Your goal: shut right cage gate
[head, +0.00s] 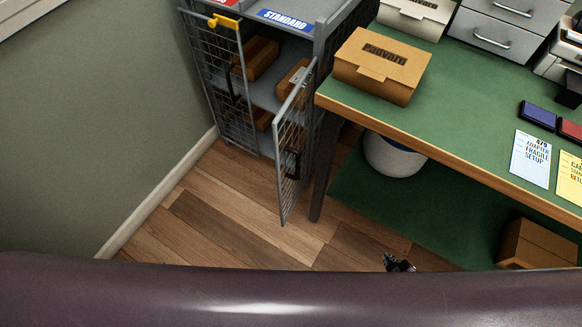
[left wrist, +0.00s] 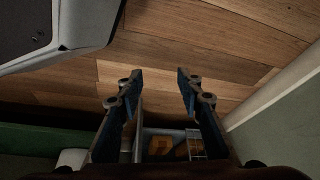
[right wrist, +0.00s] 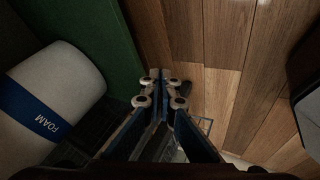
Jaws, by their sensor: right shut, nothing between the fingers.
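The right cage gate (head: 291,170) is a grey mesh panel with a dark handle, standing swung out from the cage in the head view. The grey cage (head: 328,35) has a blue STANDARD label and brown boxes on its shelves behind the opening. The left gate (head: 232,85), with a yellow piece at its top, stands across the left side. My right gripper (head: 397,263) is low, right of the gate and apart from it. In the right wrist view it (right wrist: 162,82) is shut and empty. My left gripper (left wrist: 160,76) is open and empty over the floor; the head view hides it.
A green-topped workbench (head: 455,105) stands right of the cage, its leg close to the gate. A white FOAM bin (head: 393,158) is under it. A carton (head: 537,245) sits lower right. A wall (head: 75,130) bounds the left. Wood floor before the cage is clear.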

